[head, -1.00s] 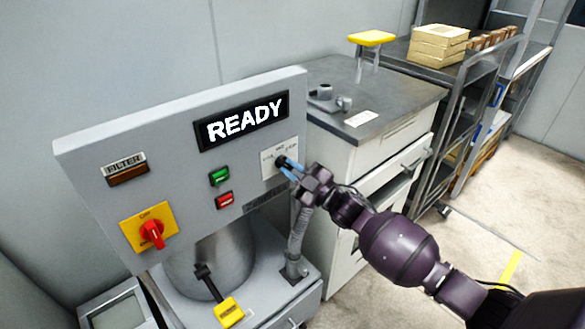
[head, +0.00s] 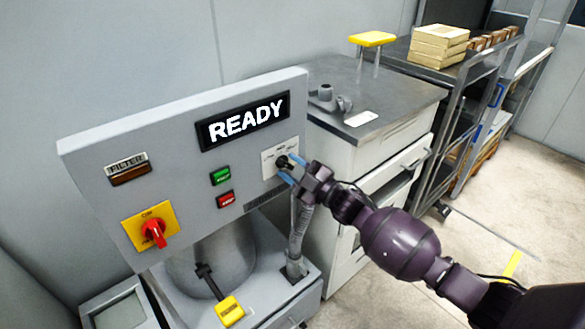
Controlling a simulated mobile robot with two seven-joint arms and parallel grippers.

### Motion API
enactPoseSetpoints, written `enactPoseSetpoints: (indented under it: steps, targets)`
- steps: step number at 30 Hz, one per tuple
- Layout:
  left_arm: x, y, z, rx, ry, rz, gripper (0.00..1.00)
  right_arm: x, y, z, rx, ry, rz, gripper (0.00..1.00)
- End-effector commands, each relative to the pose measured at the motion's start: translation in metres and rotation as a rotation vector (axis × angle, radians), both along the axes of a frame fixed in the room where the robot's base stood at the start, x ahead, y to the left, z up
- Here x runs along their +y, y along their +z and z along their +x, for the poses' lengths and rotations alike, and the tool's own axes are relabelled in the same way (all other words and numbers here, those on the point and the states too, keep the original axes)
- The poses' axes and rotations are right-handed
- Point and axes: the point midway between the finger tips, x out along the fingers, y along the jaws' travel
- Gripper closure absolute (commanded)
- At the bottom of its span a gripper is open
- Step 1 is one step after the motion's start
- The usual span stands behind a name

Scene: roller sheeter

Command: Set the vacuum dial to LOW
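The vacuum dial (head: 283,162) is a small dark knob on a white label plate (head: 270,163) at the right side of the grey control panel. The lettering around it is too small to read surely, and which mark the knob points to cannot be told. My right gripper (head: 291,168) is at the dial, coming in from the right. Its blue-tipped fingers are spread apart, one above and one below the knob, with nothing clearly gripped. My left gripper is not in view.
The panel has a READY display (head: 243,121), a green button (head: 220,177), a red button (head: 225,199), a red rotary switch (head: 153,234) on a yellow plate and a FILTER lamp (head: 129,173). A grey hose (head: 298,232) rises below the dial. A bench (head: 400,93) stands to the right.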

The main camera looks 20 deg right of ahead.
Motion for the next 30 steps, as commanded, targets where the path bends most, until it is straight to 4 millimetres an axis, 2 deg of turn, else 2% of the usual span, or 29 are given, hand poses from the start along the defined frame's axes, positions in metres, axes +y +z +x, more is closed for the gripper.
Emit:
enactPoseSetpoints:
  steps: [7, 11, 24, 30]
  targets:
    - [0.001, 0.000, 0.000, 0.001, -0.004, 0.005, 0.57, -0.001, -0.002, -0.001, 0.004, -0.001, 0.000, 0.61]
    - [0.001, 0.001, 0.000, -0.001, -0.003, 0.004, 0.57, -0.007, -0.005, -0.008, 0.005, -0.001, 0.001, 0.61]
    - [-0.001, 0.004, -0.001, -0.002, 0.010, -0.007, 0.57, -0.048, -0.023, -0.065, 0.004, -0.001, 0.000, 0.61]
    - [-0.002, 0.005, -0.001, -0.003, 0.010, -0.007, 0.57, -0.059, -0.029, -0.080, 0.002, 0.001, -0.001, 0.61]
